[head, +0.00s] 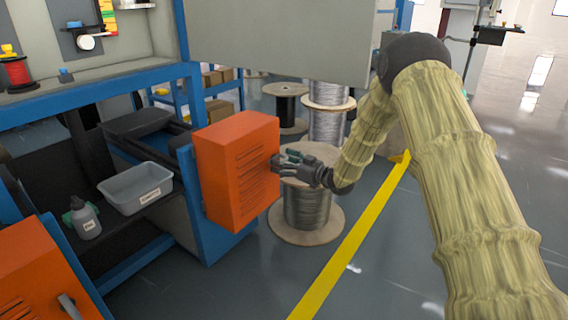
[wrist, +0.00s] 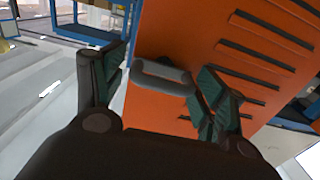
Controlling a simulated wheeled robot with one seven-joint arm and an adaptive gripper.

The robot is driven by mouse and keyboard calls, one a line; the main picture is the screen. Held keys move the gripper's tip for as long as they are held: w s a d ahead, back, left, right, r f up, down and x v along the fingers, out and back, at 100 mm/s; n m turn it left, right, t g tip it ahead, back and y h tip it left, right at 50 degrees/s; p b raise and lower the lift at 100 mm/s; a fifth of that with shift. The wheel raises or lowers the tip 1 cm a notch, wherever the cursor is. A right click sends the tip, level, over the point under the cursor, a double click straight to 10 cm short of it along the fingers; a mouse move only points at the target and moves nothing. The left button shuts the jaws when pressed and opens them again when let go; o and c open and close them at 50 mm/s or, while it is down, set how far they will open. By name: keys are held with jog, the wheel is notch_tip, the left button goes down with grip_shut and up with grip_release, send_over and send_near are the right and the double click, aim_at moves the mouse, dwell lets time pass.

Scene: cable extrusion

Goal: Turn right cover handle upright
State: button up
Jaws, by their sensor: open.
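The right cover is an orange louvred box (head: 228,172) that stands open from the blue-framed machine in the head view. It also fills the right half of the wrist view (wrist: 150,112). Its grey bar handle (wrist: 162,74) shows in the wrist view, lying between my two fingers. My gripper (head: 283,163) is at the right face of this cover. In the wrist view my gripper (wrist: 160,66) is open. The right finger looks very close to the handle's right end; I cannot tell whether they touch. In the head view my gripper hides the handle.
Another orange cover (head: 38,272) with a grey handle (head: 69,307) is at the lower left. A grey bin (head: 135,188) and a bottle (head: 85,218) sit on the machine's shelf. A large wire spool (head: 307,208) stands behind my gripper.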

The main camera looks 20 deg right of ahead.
jog(key=c, duration=0.8)
jog(key=shift+o, duration=0.2)
jog(key=shift+r, duration=0.1)
